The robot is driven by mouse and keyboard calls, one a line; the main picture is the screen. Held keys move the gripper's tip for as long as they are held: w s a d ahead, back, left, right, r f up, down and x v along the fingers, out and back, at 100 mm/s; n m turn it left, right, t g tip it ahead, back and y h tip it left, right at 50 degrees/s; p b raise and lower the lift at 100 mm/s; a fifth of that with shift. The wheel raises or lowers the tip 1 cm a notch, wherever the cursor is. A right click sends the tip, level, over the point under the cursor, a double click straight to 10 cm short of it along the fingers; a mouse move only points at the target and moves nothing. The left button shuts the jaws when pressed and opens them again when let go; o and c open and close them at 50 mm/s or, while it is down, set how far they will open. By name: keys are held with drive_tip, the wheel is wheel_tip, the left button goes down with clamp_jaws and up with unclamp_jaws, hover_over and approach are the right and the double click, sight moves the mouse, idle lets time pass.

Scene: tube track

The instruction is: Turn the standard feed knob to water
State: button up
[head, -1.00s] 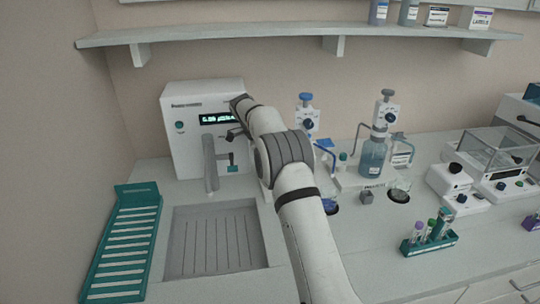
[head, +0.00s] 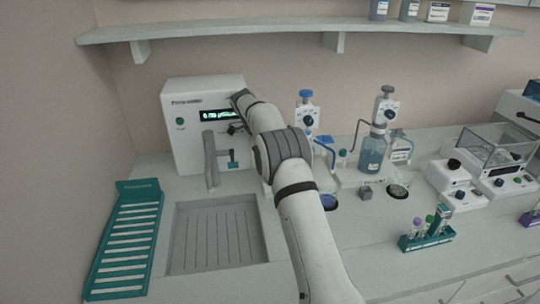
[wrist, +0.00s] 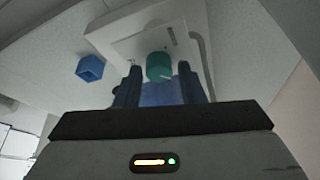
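In the wrist view, a teal cylinder (wrist: 160,66) with a small white mark, knob-like, stands on a white housing (wrist: 120,36). My gripper (wrist: 159,72) is open, with one dark finger on each side of the cylinder and a visible gap to each. A blue patch shows between the fingers below it. I cannot tell if this cylinder is the standard feed knob. In the head view my arm reaches towards a white machine (head: 183,150) with a lit display, a grey spout (head: 211,160) and a teal handle (head: 232,158). My fingertips are not clear there.
A grey sink (head: 215,240) and a teal rack (head: 125,240) are at the left. Two dispensers with bottles (head: 372,154) stand right of my arm. A tube rack (head: 426,240) is at the front right.

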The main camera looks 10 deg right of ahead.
drive_tip(key=shift+o, duration=0.9)
wheel_tip(320, 180, up, 10)
